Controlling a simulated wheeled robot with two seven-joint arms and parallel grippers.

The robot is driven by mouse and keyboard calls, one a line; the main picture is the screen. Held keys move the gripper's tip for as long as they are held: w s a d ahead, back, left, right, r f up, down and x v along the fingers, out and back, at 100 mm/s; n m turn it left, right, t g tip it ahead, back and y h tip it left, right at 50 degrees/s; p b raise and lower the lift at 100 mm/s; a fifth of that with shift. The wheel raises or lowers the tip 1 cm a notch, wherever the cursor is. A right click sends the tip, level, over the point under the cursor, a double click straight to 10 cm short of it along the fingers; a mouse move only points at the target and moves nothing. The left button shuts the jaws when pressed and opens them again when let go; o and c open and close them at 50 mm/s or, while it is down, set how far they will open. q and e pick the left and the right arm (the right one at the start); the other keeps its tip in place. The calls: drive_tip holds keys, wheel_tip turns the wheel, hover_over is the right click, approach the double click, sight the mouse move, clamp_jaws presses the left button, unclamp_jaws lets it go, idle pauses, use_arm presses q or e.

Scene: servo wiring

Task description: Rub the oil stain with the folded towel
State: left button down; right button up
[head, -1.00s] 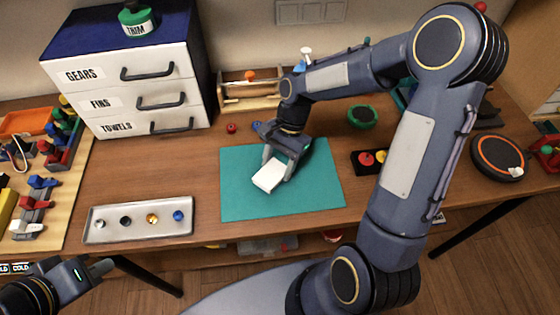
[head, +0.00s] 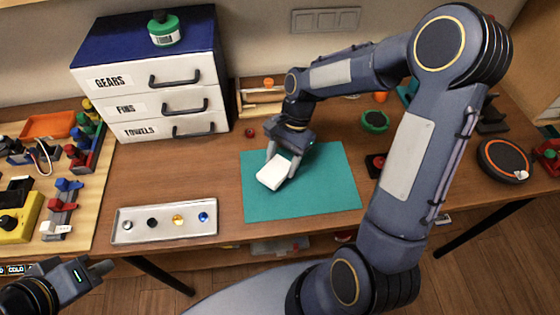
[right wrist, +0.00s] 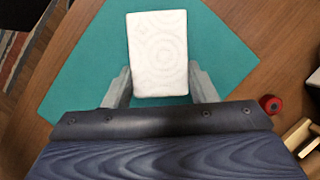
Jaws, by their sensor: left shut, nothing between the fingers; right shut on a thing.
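The folded towel (head: 273,171) is a small white block with a ringed pattern on its face, seen in the right wrist view (right wrist: 158,54). My right gripper (head: 283,164) is shut on the towel, over the left part of the teal mat (head: 318,198). The mat also shows in the right wrist view (right wrist: 85,70). I cannot tell whether the towel touches the mat. I see no oil stain; it may be hidden under the towel or gripper. My left gripper (head: 106,267) is shut and empty at the lower left, in front of the table.
A white drawer cabinet (head: 150,98) labelled gears, fins and towels stands at the back left. A metal tray (head: 165,235) with small coloured parts lies left of the mat. A wooden board (head: 90,210) with blocks is at far left. A round black disc (head: 503,160) lies at right.

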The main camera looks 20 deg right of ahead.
drive_tip(key=shift+a+r+p, duration=0.1)
drive_tip(key=shift+r+p, duration=0.2)
drive_tip(key=shift+r, duration=0.4)
wheel_tip(320, 180, up, 2)
drive_tip(key=shift+r+p, duration=0.1)
drive_tip(key=shift+p, duration=0.85)
drive_tip(key=shift+r, duration=0.3)
